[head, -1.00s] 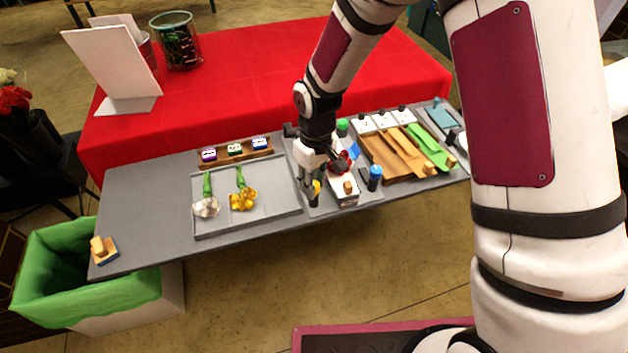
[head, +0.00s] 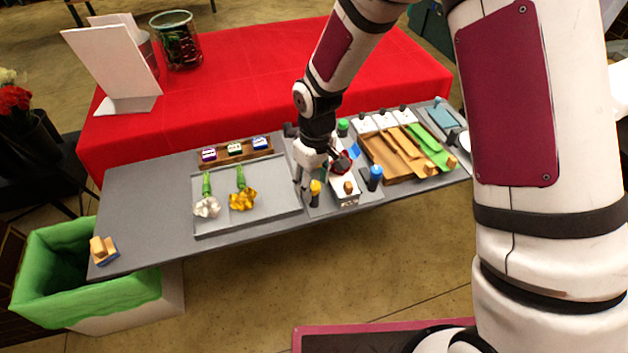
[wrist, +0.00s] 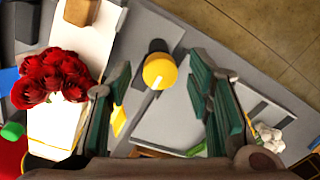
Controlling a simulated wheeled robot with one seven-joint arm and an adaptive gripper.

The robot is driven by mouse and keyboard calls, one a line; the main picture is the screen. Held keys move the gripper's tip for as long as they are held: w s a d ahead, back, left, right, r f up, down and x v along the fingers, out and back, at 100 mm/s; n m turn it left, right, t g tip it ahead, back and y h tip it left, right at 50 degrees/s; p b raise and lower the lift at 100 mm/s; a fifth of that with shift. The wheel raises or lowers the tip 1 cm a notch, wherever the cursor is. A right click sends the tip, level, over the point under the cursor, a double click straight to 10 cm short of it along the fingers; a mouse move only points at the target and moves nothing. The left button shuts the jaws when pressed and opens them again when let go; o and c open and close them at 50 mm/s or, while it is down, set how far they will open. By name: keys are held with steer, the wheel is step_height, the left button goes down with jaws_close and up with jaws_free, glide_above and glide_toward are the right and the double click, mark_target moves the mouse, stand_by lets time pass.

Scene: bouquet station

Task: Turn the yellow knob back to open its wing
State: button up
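The yellow knob (head: 315,187) stands on a dark post on the grey board, left of the white box. In the wrist view the yellow knob (wrist: 160,71) has a white line on top and lies between the fingers' lines, a little beyond the tips, with no visible contact. My gripper (wrist: 158,95) is open and empty; in the head view my gripper (head: 303,180) is just left of the knob. A small yellow flap (wrist: 119,119), perhaps the yellow wing, shows beside the left finger, partly hidden. Red roses (wrist: 50,77) lie on the white box (wrist: 52,122).
A blue knob (head: 375,173) and a green knob (head: 343,125) stand nearby; a blue flap (head: 354,151) is beside the roses. The grey tray (head: 222,223) with white and yellow flowers is left. A wooden tray (head: 391,176) is right.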

mark_target(315, 184)
step_height(315, 184, up, 12)
steer(key=shift+w+d, duration=0.15)
steer(key=shift+d, duration=0.05)
stand_by(0.4)
stand_by(0.4)
steer(key=s+d+r+m+t, duration=0.2)
steer(key=s+d+r+m, duration=0.1)
steer(key=s+d+r, duration=0.5)
steer(key=s+d+r+m+t, duration=0.25)
steer(key=s+d+r, duration=0.3)
steer(key=r, duration=0.55)
steer(key=s+d+r+m+t, duration=0.1)
steer(key=s+d+m, duration=0.2)
steer(key=s, duration=0.3)
steer(key=shift+s+d+r, duration=0.2)
steer(key=shift+s+d, duration=0.15)
steer(key=shift+d, duration=0.1)
